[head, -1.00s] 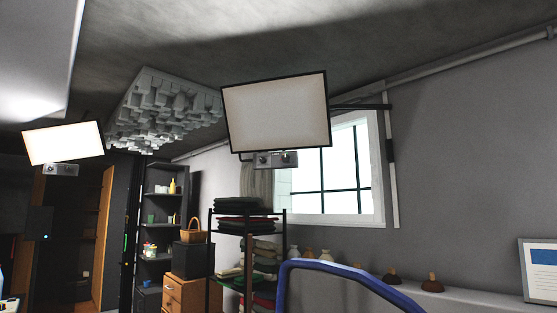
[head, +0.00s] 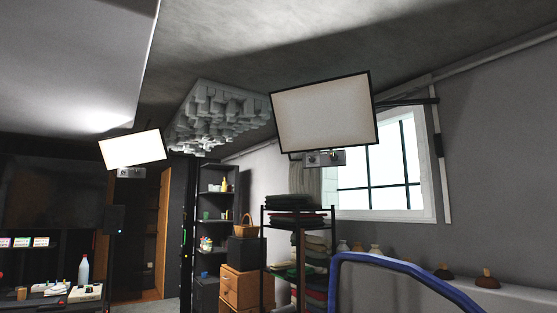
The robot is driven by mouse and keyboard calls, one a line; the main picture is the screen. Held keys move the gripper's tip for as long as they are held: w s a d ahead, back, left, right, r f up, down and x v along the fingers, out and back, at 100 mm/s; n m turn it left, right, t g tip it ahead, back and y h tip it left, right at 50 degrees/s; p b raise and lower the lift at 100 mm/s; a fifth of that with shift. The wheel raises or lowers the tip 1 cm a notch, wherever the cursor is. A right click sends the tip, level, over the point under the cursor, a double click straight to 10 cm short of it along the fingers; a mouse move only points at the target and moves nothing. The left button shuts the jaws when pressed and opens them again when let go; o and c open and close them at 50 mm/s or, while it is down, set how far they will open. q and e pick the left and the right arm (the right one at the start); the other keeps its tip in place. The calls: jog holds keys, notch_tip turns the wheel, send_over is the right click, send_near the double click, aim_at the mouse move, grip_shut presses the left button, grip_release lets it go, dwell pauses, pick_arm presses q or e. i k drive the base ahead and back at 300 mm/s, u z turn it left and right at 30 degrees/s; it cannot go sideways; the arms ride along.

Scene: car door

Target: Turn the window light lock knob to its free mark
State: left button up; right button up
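The window light (head: 325,112) is a large pale rectangular panel with a dark frame, on an arm in front of the window at the right. A small grey box (head: 325,159) hangs under its lower edge, with small round shapes on its front that may be knobs. They are too small for me to read any mark or setting. A second lit panel (head: 131,149) hangs farther left with a similar grey box (head: 131,173) beneath it. Neither of my grippers is in view.
A blue curved frame (head: 395,272), perhaps the car door's window frame, rises at the lower right. Shelves with folded cloths (head: 298,220) stand below the window light. A wooden drawer unit (head: 240,288) is beside them. A cluttered bench (head: 60,292) is at the lower left.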

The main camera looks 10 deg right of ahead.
aim_at(333, 157)
jog(key=u, duration=0.35)
jog(key=i, duration=2.65)
jog(key=z, duration=3.15)
